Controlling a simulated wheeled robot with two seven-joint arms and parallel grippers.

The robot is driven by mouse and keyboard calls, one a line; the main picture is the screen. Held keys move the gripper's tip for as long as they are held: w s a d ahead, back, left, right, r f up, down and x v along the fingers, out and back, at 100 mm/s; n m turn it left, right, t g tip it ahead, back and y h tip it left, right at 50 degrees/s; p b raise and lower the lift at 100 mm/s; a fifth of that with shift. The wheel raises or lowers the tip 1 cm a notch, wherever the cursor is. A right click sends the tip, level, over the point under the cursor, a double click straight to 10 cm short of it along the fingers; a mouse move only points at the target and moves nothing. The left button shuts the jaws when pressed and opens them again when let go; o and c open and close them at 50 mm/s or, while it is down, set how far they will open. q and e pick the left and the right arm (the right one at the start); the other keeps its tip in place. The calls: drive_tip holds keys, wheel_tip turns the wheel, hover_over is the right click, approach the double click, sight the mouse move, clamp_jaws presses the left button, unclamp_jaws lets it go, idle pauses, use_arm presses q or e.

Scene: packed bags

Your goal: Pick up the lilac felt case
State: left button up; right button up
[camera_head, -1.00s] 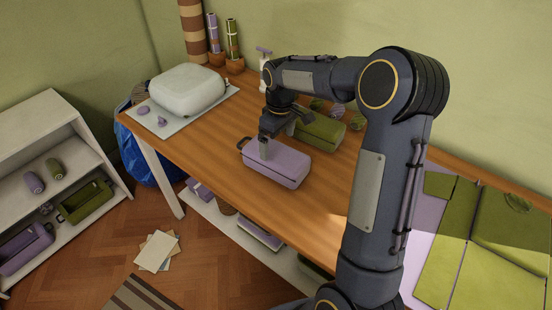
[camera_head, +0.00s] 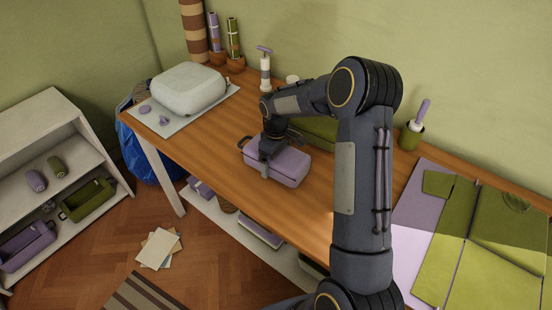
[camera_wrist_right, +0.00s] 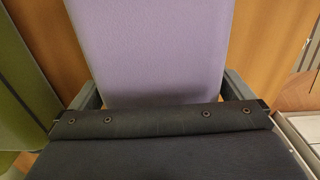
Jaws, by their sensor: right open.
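The lilac felt case (camera_head: 290,170) lies flat on the wooden table, with a dark loop handle at its left end. My right gripper (camera_head: 270,160) is down at the case's left part, with its near finger in front of the case's near side. In the right wrist view, the lilac case (camera_wrist_right: 150,45) lies between the two spread fingers of the gripper (camera_wrist_right: 162,90). The gripper is open. Contact between the fingers and the case cannot be told. My left gripper is not in view.
A green case (camera_head: 320,128) lies just behind the lilac case, partly hidden by my arm. A white rounded case (camera_head: 187,90) sits on a mat at the far left. Green and lilac panels (camera_head: 445,225) cover the table's right end. Bare table lies left of the lilac case.

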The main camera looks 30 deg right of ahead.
drive_tip(key=shift+c, duration=0.4)
drive_tip(key=c, duration=0.7)
drive_tip(key=shift+r, duration=0.1)
